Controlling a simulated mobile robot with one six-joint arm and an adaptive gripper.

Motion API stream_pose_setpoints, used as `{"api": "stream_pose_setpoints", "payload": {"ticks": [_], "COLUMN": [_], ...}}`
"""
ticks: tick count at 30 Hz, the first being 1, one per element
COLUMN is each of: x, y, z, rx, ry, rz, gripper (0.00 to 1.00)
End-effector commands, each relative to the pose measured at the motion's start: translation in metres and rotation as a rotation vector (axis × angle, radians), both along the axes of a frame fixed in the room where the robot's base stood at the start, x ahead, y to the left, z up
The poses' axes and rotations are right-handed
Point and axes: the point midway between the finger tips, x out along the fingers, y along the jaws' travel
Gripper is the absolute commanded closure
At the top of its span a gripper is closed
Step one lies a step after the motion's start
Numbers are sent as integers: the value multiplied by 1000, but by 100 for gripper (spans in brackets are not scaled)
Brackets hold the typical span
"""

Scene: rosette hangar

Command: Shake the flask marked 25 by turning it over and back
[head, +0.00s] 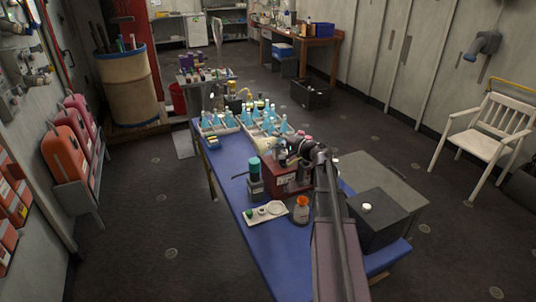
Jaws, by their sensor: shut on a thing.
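My gripper (284,150) is at the end of my arm, over the far part of the blue table (235,180), pointing left. It is shut on what looks like a flask, small and partly hidden by the jaws, and I cannot read a mark on it. Several flasks with light blue liquid stand in a left tray (222,131) and a right tray (249,133) just beyond the gripper. No number can be read on any of them at this size.
A dark red box (283,180) stands below my gripper, with a teal-topped device (255,178) to its left. The table's left front is clear.

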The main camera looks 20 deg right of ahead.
Motion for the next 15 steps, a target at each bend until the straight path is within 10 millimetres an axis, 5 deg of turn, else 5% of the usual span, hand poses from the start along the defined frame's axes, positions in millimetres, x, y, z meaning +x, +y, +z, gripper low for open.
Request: {"api": "stream_pose_setpoints", "payload": {"ticks": [8,15], "x": [0,0], "y": [0,0], "z": [-1,-5], "rx": [18,221], "ry": [0,18], "rz": [0,0], "gripper": [100,100]}}
